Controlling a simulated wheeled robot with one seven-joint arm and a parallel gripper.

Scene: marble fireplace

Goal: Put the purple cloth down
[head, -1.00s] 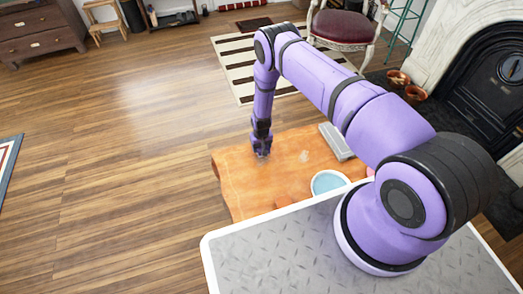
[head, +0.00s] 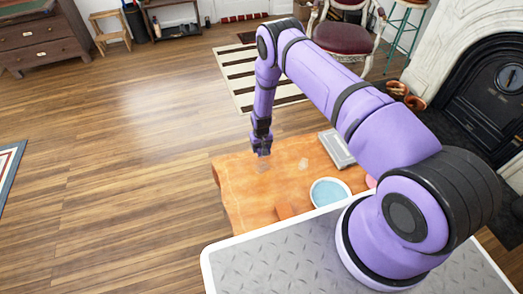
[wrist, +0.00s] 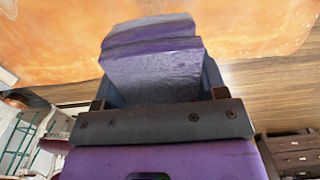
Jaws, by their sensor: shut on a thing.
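The purple cloth (wrist: 155,68) is a folded, layered bundle in the wrist view. My gripper (wrist: 158,85) is shut on it, and the cloth sticks out beyond the fingers. In the head view my gripper (head: 262,148) points down over the far left part of the orange wooden table (head: 240,195). The cloth is too small to make out clearly there. In the wrist view the tabletop (wrist: 250,25) lies beyond the cloth, and I cannot tell whether they touch.
The table's front left is clear. Open wooden floor (head: 110,190) lies left.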

